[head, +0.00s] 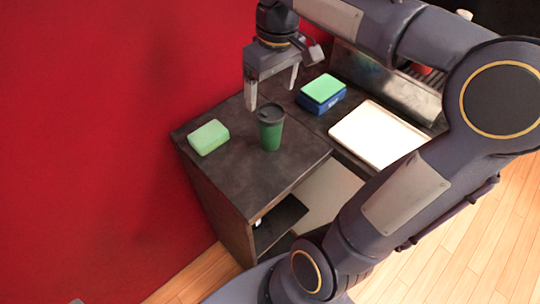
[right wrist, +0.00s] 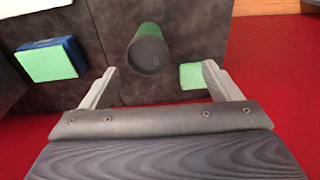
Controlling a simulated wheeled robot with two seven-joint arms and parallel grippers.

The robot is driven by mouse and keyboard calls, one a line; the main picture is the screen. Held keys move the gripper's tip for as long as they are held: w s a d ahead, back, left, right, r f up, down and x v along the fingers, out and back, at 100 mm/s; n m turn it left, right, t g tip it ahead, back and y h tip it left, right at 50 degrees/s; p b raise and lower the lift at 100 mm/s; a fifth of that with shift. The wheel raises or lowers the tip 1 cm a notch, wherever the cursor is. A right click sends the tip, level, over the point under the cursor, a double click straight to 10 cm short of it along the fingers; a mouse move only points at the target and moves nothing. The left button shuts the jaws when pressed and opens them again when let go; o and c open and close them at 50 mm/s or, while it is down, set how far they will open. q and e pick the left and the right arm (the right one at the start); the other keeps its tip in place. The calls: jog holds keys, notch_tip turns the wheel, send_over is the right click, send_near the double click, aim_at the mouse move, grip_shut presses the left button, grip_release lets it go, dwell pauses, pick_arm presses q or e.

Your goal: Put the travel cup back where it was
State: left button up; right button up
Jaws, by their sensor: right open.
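The travel cup (head: 271,130) is green with a dark grey lid and stands upright on the dark counter (head: 240,163). My right gripper (head: 272,92) is open above and just behind the cup, with nothing between its fingers. In the right wrist view the cup (right wrist: 149,50) shows ahead of the open fingers (right wrist: 158,82), lid toward the camera and apart from both. My left gripper is not in view.
A pale green block (head: 208,137) lies left of the cup. A blue box with a green top (head: 321,93) stands behind right. A white tray (head: 380,135) lies at right. A red wall (head: 90,130) borders the counter's left side. The counter front is clear.

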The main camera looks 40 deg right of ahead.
jog(key=s+a+f+m+t+y, duration=0.2)
jog(key=s+a+f+t, duration=0.3)
jog(key=s+a+f, duration=0.5)
jog(key=s+y, duration=0.1)
jog(key=s, duration=0.1)
jog(key=shift+s+m, duration=0.3)
jog(key=shift+f, duration=0.1)
dwell(0.4)
